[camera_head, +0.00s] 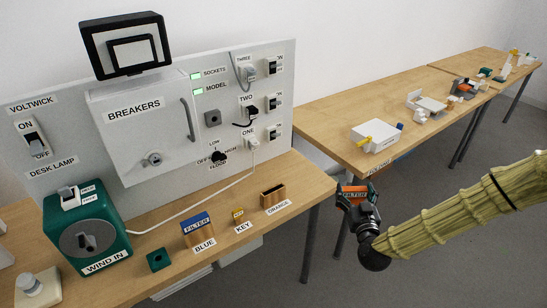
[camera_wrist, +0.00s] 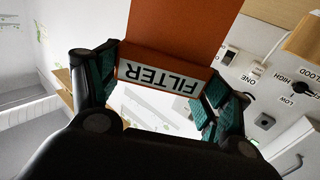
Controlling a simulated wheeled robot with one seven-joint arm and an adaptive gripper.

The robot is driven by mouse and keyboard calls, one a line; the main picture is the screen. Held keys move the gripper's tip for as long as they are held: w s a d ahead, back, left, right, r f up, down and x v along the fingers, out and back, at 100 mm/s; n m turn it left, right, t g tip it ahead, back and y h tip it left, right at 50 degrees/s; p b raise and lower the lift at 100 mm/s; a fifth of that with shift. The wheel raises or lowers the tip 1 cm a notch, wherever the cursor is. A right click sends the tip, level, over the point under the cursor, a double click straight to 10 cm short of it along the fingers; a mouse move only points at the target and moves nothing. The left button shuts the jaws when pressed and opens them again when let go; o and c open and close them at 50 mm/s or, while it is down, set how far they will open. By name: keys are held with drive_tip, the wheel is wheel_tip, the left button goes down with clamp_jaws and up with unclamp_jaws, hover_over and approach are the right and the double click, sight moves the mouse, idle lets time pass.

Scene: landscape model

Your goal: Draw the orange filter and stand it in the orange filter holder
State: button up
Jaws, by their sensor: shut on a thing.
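The orange filter, an orange plate with a white label reading FILTER, is in my gripper (camera_head: 357,194). In the wrist view the filter (camera_wrist: 172,36) is held by its labelled end between the two teal-padded fingers (camera_wrist: 160,92). The gripper is shut on it and holds it in the air, right of the front table's right edge. The orange filter holder (camera_head: 273,195) is a wooden block with a dark slot, behind the ORANGE label on the front table. It stands left of my gripper, apart from it, and its slot looks empty.
The front table (camera_head: 165,276) also carries a blue filter (camera_head: 197,225) in its holder, a yellow key (camera_head: 238,214) in its block and a green winder (camera_head: 85,235). The breaker panel (camera_head: 208,110) stands behind. A white cable (camera_head: 195,200) crosses the tabletop. Another table (camera_head: 335,125) stands behind my gripper.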

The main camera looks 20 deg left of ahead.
drive_tip(key=a+r+n+g+y+b, duration=0.1)
drive_tip(key=a+r+n+g+y, duration=0.2)
drive_tip(key=a, duration=1)
drive_tip(key=a+r+n+g+y+b, duration=0.2)
drive_tip(key=a+r+y, duration=0.3)
drive_tip(key=a, duration=0.8)
drive_tip(key=shift+w+a+r+n+g+y, duration=0.3)
drive_tip(key=shift+n+g, duration=0.3)
drive_tip(key=shift+n, duration=0.3)
drive_tip(key=shift+s+d+b, duration=0.1)
drive_tip(key=shift+s+b, duration=0.05)
drive_tip(key=shift+b, duration=0.25)
drive_tip(key=shift+f+b, duration=1.9)
drive_tip(key=shift+f, duration=0.95)
drive_tip(key=shift+f+b, duration=2.5)
drive_tip(key=shift+f, duration=0.25)
